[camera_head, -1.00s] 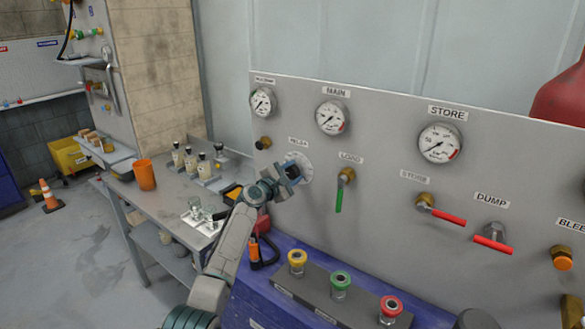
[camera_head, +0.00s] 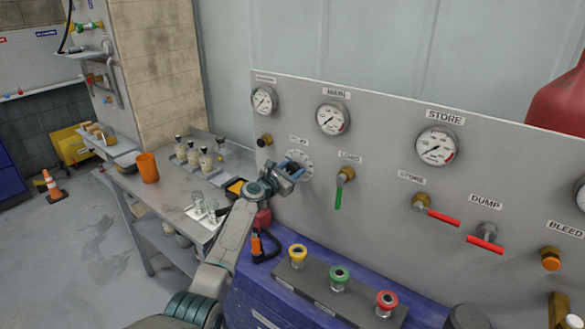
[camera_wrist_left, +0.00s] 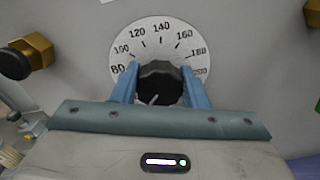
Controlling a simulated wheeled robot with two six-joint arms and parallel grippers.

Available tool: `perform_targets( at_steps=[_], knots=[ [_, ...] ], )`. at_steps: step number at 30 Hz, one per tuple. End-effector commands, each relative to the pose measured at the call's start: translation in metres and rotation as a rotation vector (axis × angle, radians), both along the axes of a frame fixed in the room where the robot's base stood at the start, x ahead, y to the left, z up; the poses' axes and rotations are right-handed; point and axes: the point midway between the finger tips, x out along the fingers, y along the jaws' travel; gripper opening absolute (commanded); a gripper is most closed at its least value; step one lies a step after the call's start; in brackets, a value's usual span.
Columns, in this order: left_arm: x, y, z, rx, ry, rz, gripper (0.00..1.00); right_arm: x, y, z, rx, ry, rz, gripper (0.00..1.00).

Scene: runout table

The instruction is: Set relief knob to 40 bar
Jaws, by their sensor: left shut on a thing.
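The relief knob (camera_wrist_left: 160,84) is black and sits in front of a round white dial (camera_wrist_left: 161,42) on the grey panel. The dial's numbers from 80 to 180 can be read; its lower part is hidden behind my gripper. A short white mark on the knob's face slants toward the lower left; the value it points at is hidden. My left gripper (camera_wrist_left: 160,88) is shut on the knob, one blue finger on each side. In the head view my left gripper (camera_head: 292,167) covers the knob, and the dial (camera_head: 302,160) shows behind it.
To the right on the panel are a green-handled load valve (camera_head: 340,189) and a red-handled store valve (camera_head: 440,216). Below are yellow, green and red buttons (camera_head: 338,278). A side bench (camera_head: 180,190) at left carries an orange cup (camera_head: 147,168) and bottles.

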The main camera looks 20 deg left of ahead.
Motion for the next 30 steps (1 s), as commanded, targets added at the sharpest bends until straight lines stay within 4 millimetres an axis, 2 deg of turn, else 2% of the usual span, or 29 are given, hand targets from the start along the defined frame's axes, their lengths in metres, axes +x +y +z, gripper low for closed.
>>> perform_targets(
  at_steps=[14, 15, 18, 30],
  knots=[
    [-0.0002, -0.0002, -0.0013, -0.015, 0.007, -0.001, 0.17, -0.0001, 0.0028, 0.0006, 0.003, 0.0, -0.001, 0.0],
    [-0.0002, -0.0002, -0.0013, -0.015, 0.007, -0.001, 0.44, 0.0, 0.0028, 0.0006, 0.003, 0.0, -0.001, 0.0],
    [-0.0001, -0.0001, -0.0012, -0.014, 0.006, -0.001, 0.62, 0.0, 0.0027, 0.0006, 0.003, 0.0, -0.001, 0.0],
    [-0.0057, 0.0025, -0.0005, -0.011, 0.004, 0.0, 0.62, -0.0001, 0.0025, 0.0015, 0.003, 0.0, -0.001, 0.0]
  ],
)
